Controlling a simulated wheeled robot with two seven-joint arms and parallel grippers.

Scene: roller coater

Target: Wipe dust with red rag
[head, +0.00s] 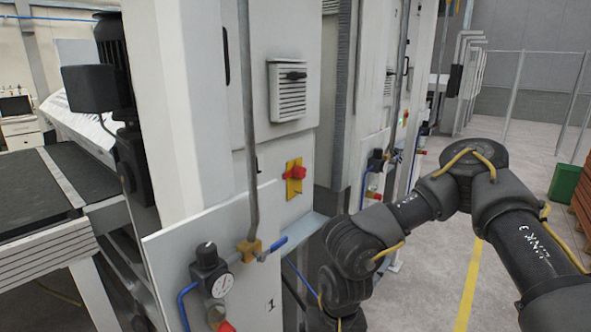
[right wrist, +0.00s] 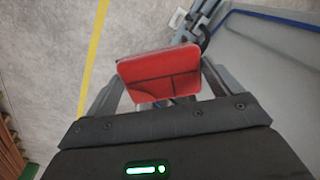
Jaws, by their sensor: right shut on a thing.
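The red rag (right wrist: 160,70) shows in the right wrist view as a flat, folded-looking red block with dark lines across it. It sits between the two fingers of my right gripper (right wrist: 160,92), which is shut on it. The floor lies below it. In the head view my right arm comes in from the right and bends down beside the machine; its gripper and the rag are out of sight below the frame. My left gripper is in neither view. I cannot make out any dust.
A tall white machine (head: 185,110) fills the middle of the head view, with a red-yellow switch (head: 294,173) and a pressure gauge (head: 221,284) jutting out. A conveyor (head: 55,192) stands at left. The floor at right is open, with a yellow line (head: 469,285) and a green bin (head: 564,183).

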